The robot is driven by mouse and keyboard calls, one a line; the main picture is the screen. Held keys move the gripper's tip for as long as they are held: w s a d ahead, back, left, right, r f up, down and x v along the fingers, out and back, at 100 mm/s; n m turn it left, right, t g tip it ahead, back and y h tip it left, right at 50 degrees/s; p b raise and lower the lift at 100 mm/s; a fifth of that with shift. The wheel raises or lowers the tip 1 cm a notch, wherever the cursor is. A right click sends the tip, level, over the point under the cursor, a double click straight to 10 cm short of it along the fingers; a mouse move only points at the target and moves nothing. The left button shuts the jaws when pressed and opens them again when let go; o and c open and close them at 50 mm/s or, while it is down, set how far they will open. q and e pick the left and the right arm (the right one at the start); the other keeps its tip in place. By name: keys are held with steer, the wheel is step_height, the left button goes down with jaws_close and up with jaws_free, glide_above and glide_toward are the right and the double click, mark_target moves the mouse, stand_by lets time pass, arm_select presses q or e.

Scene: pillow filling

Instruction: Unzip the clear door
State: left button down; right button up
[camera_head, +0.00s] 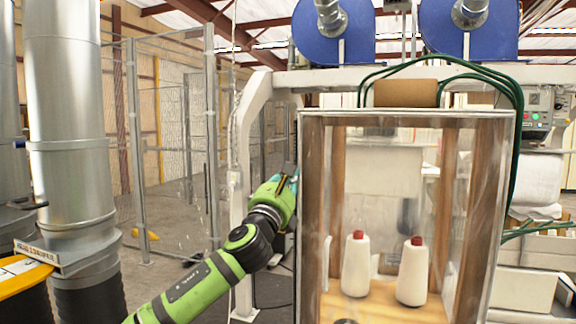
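The clear door (390,175) is a see-through sheet over the front of a wooden-framed box. It looks closed, and the box's inside shows through it. I cannot make out a zipper or its pull. My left arm, green and black, comes in from the lower left. My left gripper (290,180) is at the box's left edge, about mid-height. Its fingers are small and partly hidden, so I cannot tell whether they are open, shut or touching the door. My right gripper is not in view.
Two white thread cones (357,265) (412,272) with red tops stand inside the box. Green hoses (515,110) run over its top and right side. A large metal duct (70,150) stands at left, with wire fencing (170,150) behind. Blue blowers (335,30) sit above.

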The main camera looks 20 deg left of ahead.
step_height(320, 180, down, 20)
steer(key=b, duration=1.8)
arm_select(q)
step_height(320, 180, down, 44)
steer(key=b, duration=0.9)
steer(key=shift+d+f, duration=0.2)
steer(key=shift+d, duration=0.05)
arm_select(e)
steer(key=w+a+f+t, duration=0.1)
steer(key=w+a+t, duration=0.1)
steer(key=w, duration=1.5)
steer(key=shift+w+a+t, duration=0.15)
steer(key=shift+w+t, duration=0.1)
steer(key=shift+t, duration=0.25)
arm_select(q)
steer(key=c, duration=1.4)
jaws_free()
steer(key=shift+o, duration=0.4)
steer(key=shift+s+r, duration=0.1)
steer(key=shift+s, duration=0.05)
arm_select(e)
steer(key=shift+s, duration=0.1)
